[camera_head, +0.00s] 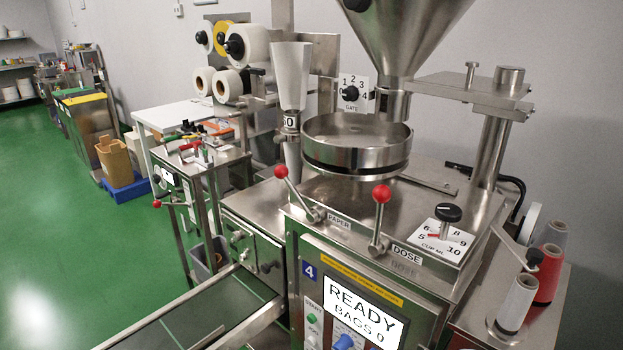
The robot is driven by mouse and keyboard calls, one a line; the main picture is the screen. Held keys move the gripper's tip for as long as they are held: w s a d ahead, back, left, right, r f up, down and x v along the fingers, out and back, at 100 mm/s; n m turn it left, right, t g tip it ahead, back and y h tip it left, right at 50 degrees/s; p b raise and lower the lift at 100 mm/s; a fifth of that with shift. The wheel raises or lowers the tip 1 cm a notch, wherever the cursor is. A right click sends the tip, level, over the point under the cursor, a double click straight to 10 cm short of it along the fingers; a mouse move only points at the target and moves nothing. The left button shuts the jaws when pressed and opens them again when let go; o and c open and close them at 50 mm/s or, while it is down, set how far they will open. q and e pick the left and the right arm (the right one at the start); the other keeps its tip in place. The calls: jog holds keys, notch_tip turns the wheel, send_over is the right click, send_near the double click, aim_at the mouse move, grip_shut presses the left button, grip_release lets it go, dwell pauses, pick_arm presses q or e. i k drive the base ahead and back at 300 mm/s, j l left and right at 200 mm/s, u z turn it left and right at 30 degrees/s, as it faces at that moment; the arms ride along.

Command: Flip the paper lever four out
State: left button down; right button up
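The machine marked 4 (309,270) stands at the centre right. Its paper lever (296,196) has a red ball knob and leans up and to the left from a pivot beside the PAPER label (339,223). The dose lever (379,220), also with a red knob, stands nearly upright beside the DOSE label (407,255). The screen (362,309) reads READY, BAGS 0. Neither of my grippers is in view, and nothing touches the paper lever.
A metal hopper (410,35) and round pan (357,143) rise behind the levers. A cup dial (448,213) and thread spools (516,302) are at right. A conveyor (200,318) runs along the lower left. Another machine (195,165) stands farther back. Green floor (70,240) is clear at left.

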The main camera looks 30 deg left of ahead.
aim_at(282, 173)
jog(key=u, duration=1.2)
